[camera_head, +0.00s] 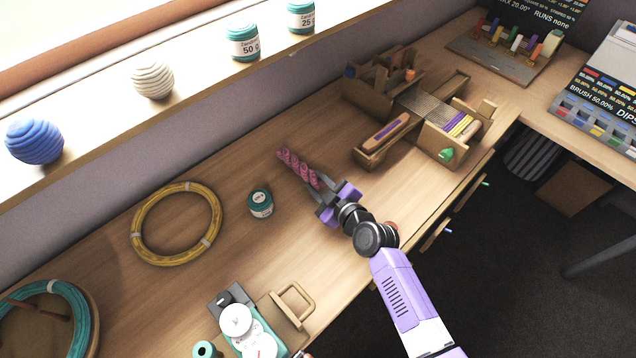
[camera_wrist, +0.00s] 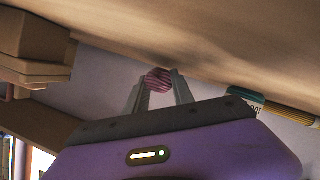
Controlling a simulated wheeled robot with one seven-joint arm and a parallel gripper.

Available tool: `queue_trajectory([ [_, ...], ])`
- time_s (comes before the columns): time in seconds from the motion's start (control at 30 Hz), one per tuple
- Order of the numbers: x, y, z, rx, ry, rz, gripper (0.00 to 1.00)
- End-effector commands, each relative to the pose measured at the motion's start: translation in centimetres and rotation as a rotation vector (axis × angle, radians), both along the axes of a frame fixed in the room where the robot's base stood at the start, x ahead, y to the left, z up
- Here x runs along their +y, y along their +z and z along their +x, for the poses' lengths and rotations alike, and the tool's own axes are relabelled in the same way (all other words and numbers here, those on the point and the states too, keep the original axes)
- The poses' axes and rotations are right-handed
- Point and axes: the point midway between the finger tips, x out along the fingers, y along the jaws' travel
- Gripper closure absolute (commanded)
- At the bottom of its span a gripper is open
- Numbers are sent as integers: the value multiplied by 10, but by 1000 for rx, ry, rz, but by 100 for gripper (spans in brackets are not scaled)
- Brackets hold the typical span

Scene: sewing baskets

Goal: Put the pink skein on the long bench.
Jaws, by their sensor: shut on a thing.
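The pink skein (camera_head: 298,168) is a twisted pink length in the head view, lying across the wooden bench top (camera_head: 275,222) as seen from above. My gripper (camera_head: 325,192) is shut on its near end. In the wrist view the pink skein (camera_wrist: 158,79) shows end-on between my two fingers (camera_wrist: 157,92). Whether the skein touches the bench top or is held just above it, I cannot tell for sure.
A teal device (camera_head: 245,325) and a wooden handle piece (camera_head: 293,303) are near the front edge.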

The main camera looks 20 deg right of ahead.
Motion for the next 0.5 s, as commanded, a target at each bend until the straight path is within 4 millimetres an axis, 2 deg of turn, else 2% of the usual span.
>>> queue_trajectory([
  [0.5, 0, -14, -1, 3, 0, 1, 100],
])
